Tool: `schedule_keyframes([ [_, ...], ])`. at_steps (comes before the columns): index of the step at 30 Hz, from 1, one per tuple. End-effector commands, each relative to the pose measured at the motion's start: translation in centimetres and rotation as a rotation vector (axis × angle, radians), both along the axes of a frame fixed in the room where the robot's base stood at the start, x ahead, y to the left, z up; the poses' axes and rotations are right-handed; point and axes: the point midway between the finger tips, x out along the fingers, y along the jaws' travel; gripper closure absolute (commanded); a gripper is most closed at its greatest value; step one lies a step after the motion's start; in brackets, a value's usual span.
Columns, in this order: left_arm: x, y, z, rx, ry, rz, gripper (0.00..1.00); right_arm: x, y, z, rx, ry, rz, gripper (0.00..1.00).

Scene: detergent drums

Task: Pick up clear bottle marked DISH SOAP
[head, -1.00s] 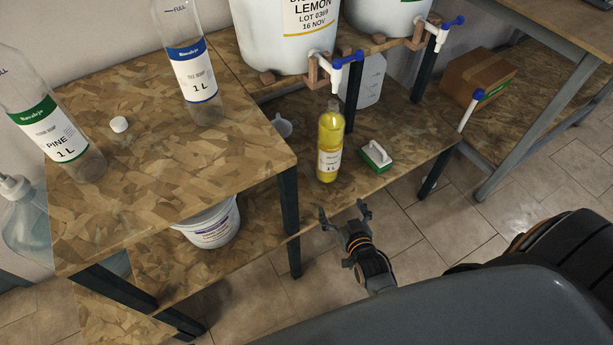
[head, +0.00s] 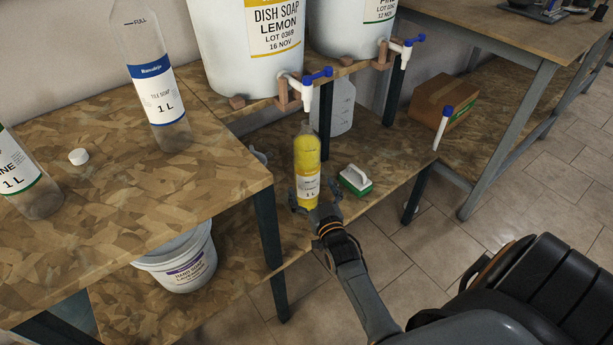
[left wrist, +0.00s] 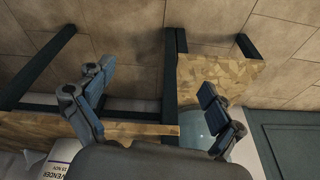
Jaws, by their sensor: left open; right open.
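A clear bottle (head: 306,158) filled with yellow liquid stands upright on the lower shelf, below the drum marked DISH SOAP LEMON (head: 255,50). Its white label shows, but its small print is too small to read. My right gripper (head: 315,198) is open at the bottle's lower part, with one finger on each side of it. I cannot tell whether the fingers touch it. My left gripper (left wrist: 157,82) shows only in the left wrist view. It is open and empty, above a wooden board and dark frame bars.
A tile soap bottle (head: 158,95) stands on the upper table. A hand soap bucket (head: 182,262) sits below.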

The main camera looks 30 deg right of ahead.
Motion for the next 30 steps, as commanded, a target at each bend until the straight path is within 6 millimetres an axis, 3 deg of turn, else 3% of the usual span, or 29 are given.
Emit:
schedule_keyframes([
  [11,-0.2,0.1,3.4,0.0,-0.018,0.003,0.07,4.5,-1.6,0.6,0.0,0.0,0.0,0.05],
  [20,-0.2,0.1,3.9,0.0,-0.019,0.003,0.07,4.9,-1.7,0.7,0.0,0.001,0.0,0.05],
  [30,-0.3,0.1,3.9,0.0,-0.019,0.003,0.07,4.8,-1.7,0.7,0.0,0.001,0.0,0.74],
])
